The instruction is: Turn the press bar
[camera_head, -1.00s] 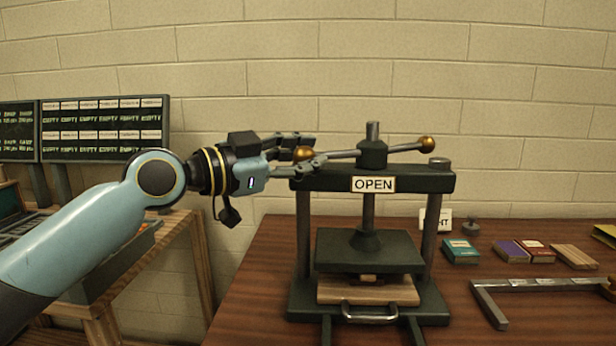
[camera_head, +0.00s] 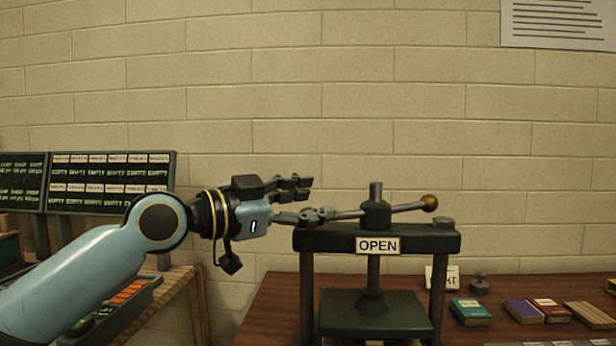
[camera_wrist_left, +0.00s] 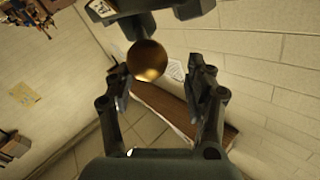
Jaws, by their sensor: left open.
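The press bar (camera_head: 408,207) is a dark rod through the hub (camera_head: 376,215) on top of a dark press, with a brass ball (camera_head: 429,203) on its right end. The press frame's crossbeam (camera_head: 436,240) carries an OPEN sign (camera_head: 377,245). My left gripper (camera_head: 305,200) is open at the bar's left end. In the head view its fingers mostly hide the ball there. In the left wrist view that brass ball (camera_wrist_left: 147,60) shows near the open fingers (camera_wrist_left: 160,82); I cannot tell whether they touch it. My right gripper is out of view.
The press stands on a brown wooden table (camera_head: 270,310). Small coloured boxes, including a teal one (camera_head: 470,311), lie to the right. A display board (camera_head: 110,185) stands at left. A brick wall is behind; the space above the bar is clear.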

